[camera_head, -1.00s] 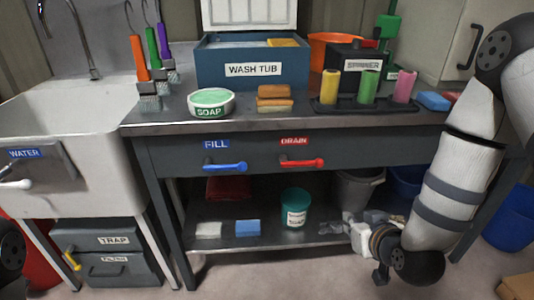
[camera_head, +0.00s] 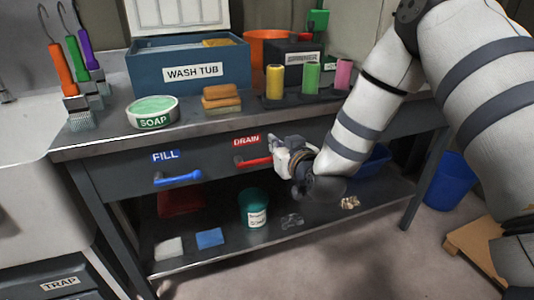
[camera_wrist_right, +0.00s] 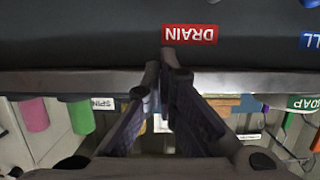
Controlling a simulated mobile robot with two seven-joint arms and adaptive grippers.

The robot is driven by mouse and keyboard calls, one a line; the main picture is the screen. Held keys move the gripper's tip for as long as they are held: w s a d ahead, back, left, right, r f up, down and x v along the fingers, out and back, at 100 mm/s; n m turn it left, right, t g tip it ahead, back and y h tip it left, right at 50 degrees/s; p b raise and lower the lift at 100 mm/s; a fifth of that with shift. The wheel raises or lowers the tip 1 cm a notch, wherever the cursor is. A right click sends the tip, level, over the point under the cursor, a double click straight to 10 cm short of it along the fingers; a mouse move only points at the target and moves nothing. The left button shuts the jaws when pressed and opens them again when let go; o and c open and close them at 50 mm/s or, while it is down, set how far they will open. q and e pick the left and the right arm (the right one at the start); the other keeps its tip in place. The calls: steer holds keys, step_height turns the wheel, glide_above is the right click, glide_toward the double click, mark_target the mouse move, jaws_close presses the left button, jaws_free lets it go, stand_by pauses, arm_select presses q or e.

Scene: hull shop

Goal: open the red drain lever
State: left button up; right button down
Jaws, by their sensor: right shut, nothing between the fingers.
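The red drain lever (camera_head: 254,161) lies about level on the dark front panel, below the red DRAIN label (camera_head: 247,140). My right gripper (camera_head: 278,149) is just right of the lever's free end in the head view. I cannot tell whether it touches the lever. In the right wrist view the gripper's fingers (camera_wrist_right: 161,66) are shut with nothing between them. Their tips are close to the upside-down DRAIN label (camera_wrist_right: 189,35); the lever itself does not show there. My left gripper is out of view.
The blue fill lever (camera_head: 178,177) is to the left under its FILL label. The bench top (camera_head: 200,128) above carries a wash tub (camera_head: 190,72), a soap tin (camera_head: 152,112), sponges and coloured spools. A lower shelf (camera_head: 225,240) holds a teal pot (camera_head: 254,207).

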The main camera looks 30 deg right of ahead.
steer(key=b, duration=0.1)
glide_above(257, 160)
steer(key=s+d, duration=0.2)
steer(key=shift+s+d+f, duration=0.15)
steer(key=shift+f, duration=0.8)
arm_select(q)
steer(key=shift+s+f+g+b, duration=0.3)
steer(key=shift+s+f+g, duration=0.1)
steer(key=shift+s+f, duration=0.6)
arm_select(e)
step_height(257, 160, down, 4)
steer(key=shift+s+r, duration=0.15)
steer(key=shift+r, duration=0.1)
steer(key=shift+f, duration=0.1)
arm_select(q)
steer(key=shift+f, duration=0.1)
arm_select(e)
steer(key=shift+f+m, duration=0.2)
steer(key=shift+m, duration=0.2)
